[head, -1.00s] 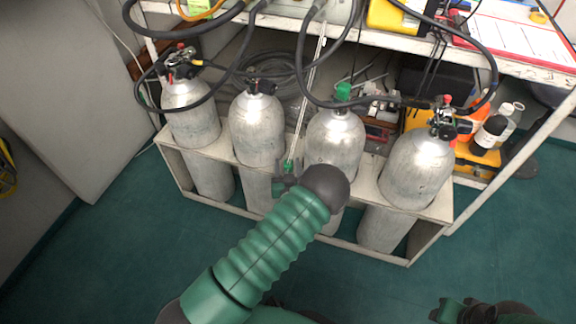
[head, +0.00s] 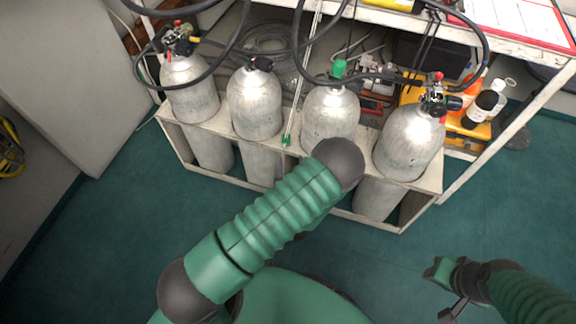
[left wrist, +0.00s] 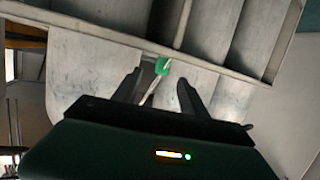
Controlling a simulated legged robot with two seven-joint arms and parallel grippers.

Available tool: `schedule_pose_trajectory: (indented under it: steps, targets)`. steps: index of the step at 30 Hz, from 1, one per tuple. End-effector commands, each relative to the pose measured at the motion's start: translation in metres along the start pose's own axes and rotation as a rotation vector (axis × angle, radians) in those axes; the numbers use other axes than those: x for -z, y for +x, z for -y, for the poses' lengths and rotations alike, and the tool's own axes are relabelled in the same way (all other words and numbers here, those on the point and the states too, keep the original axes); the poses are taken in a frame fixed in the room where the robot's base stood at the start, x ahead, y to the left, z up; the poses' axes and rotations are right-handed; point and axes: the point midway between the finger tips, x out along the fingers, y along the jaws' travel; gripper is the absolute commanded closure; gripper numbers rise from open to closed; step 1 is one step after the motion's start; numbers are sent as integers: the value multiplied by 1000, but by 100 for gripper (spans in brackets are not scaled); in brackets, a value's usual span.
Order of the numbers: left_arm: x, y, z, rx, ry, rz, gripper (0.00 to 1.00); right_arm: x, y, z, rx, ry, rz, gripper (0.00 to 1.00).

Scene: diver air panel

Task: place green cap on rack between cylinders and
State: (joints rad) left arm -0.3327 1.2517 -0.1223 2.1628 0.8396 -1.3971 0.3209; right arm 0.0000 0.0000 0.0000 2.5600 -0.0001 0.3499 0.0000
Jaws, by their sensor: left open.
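The green cap (head: 286,139) sits at the front edge of the rack's top board (head: 222,125), between the second cylinder (head: 255,104) and the third cylinder (head: 330,120). A thin pale rod or cord runs by it. In the left wrist view the cap (left wrist: 162,66) shows beyond the open fingertips of my left gripper (left wrist: 158,88), apart from them. In the head view my left arm hides that gripper. My right gripper (head: 450,288) hangs over the floor at lower right, away from the rack; its fingers are unclear.
Another green cap (head: 339,68) tops the third cylinder. Outer cylinders carry valves and black hoses (head: 300,60) looping above the rack. A shelf (head: 520,60) overhangs behind, with bottles (head: 482,106) at right. The green floor (head: 100,240) in front is clear.

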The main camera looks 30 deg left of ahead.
Motion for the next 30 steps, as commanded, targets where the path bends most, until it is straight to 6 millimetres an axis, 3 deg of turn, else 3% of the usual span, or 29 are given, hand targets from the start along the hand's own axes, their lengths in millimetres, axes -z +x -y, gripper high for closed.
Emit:
schedule_pose_trajectory:
  steps: [2,4,8,12,16,20,30]
  targets:
    - [9,2,-19,-22,-47,146,50,0,0,0,0,0,0,64]
    - [16,-9,-41,-81,-60,330,50,0,0,0,0,0,0,64]
    - [41,-64,-65,-243,24,649,50,0,0,0,0,0,0,64]
    - [70,-141,-43,-391,239,887,50,0,1,0,0,0,0,64]
    - [85,-189,-4,-437,422,1005,50,0,1,0,0,0,0,64]
    - [89,-207,15,-441,498,1050,50,0,1,0,0,0,0,64]
    - [89,-207,15,-440,500,1054,50,0,0,0,0,0,0,64]
